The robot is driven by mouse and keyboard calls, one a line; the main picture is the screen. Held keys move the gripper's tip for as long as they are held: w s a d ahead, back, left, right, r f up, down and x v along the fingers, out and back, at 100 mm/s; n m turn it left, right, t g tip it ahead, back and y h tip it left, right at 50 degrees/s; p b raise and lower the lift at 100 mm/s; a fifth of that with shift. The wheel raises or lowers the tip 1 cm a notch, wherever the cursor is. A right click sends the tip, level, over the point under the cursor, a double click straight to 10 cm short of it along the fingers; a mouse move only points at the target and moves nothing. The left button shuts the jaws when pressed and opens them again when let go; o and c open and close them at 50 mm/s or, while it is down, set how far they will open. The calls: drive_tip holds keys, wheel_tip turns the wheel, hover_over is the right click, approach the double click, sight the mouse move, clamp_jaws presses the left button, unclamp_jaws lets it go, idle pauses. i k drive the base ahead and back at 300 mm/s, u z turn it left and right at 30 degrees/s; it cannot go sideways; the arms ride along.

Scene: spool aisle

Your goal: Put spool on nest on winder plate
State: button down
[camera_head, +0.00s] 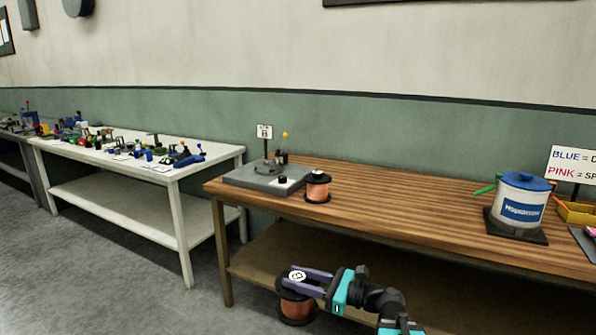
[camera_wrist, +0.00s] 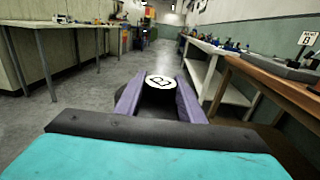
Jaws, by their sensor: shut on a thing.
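A copper-wound spool (camera_head: 296,308) with a dark flange and a white round label on top is between the purple fingers of my gripper (camera_head: 306,279). It is in front of the wooden bench, below its top. In the wrist view the spool's label (camera_wrist: 160,81) shows upright between both fingers (camera_wrist: 160,95), which are shut on it. The winder plate (camera_head: 262,178) is a grey slab at the left end of the wooden bench, with a sign marked B, a dark post and a yellow-tipped lever. I cannot make out the nest clearly.
Another copper spool (camera_head: 317,187) stands on the wooden bench (camera_head: 400,205), right beside the winder plate. A white pot with a blue lid (camera_head: 520,200) stands further right. A cluttered white table (camera_head: 150,150) is to the left. The floor (camera_head: 110,265) between is open.

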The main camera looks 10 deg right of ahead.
sight(269, 169)
drive_tip(key=z, duration=0.4)
drive_tip(key=k, duration=0.8)
drive_tip(key=z, duration=0.35)
drive_tip(key=i, duration=1.15)
drive_tip(key=u, duration=0.6)
drive_tip(key=i, duration=0.55)
drive_tip(key=u, duration=0.9)
drive_tip(key=i, duration=0.8)
drive_tip(key=u, duration=0.5)
